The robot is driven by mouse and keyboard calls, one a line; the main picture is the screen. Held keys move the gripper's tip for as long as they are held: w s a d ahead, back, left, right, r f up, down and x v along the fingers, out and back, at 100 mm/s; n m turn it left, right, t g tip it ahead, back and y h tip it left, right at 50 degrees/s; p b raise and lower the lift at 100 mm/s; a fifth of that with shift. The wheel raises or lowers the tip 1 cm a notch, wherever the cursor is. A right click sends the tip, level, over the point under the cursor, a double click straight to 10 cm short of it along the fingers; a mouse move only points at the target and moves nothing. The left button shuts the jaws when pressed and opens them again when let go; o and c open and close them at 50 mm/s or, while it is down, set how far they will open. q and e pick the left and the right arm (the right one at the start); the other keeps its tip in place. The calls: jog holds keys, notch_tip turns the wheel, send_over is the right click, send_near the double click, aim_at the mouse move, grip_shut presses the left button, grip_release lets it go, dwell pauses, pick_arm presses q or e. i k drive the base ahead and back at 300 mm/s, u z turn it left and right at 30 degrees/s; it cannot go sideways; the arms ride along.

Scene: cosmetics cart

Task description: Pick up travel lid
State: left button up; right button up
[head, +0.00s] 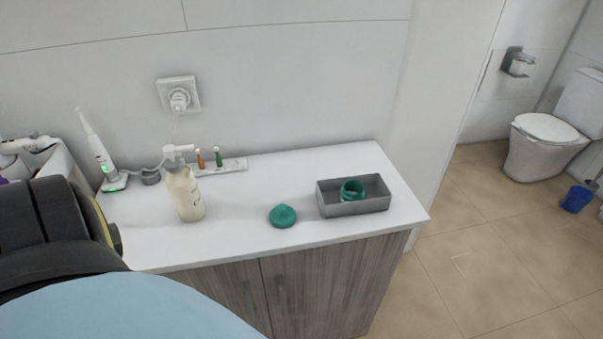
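A round green lid (282,216) lies on the white countertop near its front edge, apart from the things around it. A grey open box (367,207) stands to its right and holds a green ring-like jar or container (352,190). Neither of my grippers shows in the head view. A dark part of my own arm fills the left side.
A cream pump bottle (185,192) stands left of the lid. Behind it a white tray (232,166) holds small orange and green items. An electric toothbrush (97,152) stands at the back left, below a wall socket (178,95). The counter (325,161) is clear behind the lid.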

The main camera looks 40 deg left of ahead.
aim_at(281, 216)
jog(key=z, duration=0.25)
jog(key=i, duration=0.3)
jog(key=u, duration=2.1)
